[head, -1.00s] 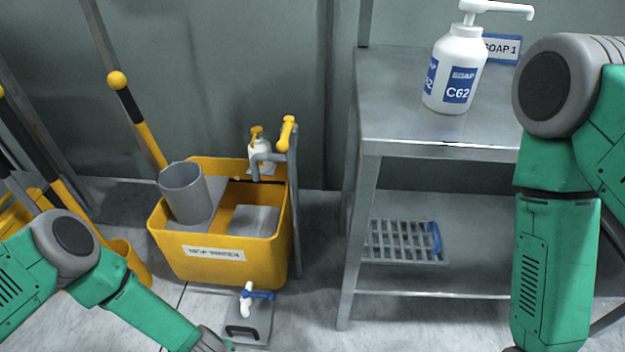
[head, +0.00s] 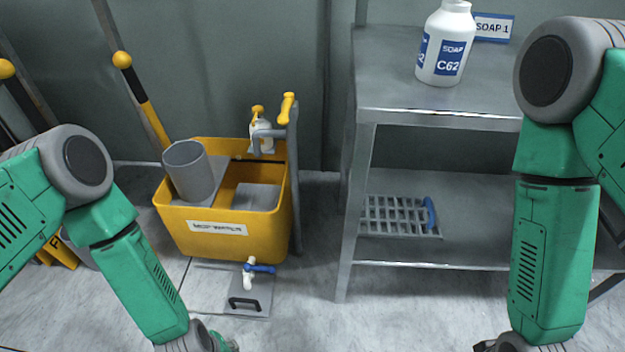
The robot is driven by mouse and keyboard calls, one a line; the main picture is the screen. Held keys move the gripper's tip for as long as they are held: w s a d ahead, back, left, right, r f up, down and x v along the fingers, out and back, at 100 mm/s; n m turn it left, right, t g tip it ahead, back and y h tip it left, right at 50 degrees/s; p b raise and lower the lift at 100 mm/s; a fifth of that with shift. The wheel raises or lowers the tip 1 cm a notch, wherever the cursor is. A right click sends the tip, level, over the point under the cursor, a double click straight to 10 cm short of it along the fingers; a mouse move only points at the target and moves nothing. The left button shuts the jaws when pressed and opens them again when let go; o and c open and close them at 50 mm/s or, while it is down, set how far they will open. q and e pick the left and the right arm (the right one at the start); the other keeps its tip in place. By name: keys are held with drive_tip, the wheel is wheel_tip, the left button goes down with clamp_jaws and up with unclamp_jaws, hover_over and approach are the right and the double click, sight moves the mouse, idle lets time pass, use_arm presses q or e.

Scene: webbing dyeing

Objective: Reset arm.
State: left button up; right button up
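My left arm (head: 125,265) comes in from the left and bends down toward the bottom edge of the head view. Only a small part of its wrist end shows there, and the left gripper's fingers are out of view. My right arm (head: 553,260) hangs down at the right side, in front of the metal table. Its wrist end is cut off at the bottom edge, so the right gripper's fingers do not show either. I see nothing held by either arm.
A yellow mop bucket (head: 215,240) stands left of the metal table (head: 430,115). A white soap bottle (head: 447,45) stands on the table top, and a grey rack (head: 395,218) lies on its lower shelf. A valve (head: 250,272) with a blue handle is near the floor.

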use_arm(q)
drive_tip(key=s+a+r+m+g+y, duration=0.1)
drive_tip(key=s+a+r+m, duration=0.35)
drive_tip(key=r, duration=0.25)
drive_tip(key=s+a+r+m, duration=0.4)
drive_tip(key=r+m, duration=0.1)
drive_tip(key=r, duration=0.3)
wheel_tip(320, 180, up, 13)
drive_tip(key=p, duration=1.4)
drive_tip(key=shift+w+d+r+n, duration=0.15)
drive_tip(key=shift+d+r+n, duration=0.05)
drive_tip(key=shift+n, duration=0.15)
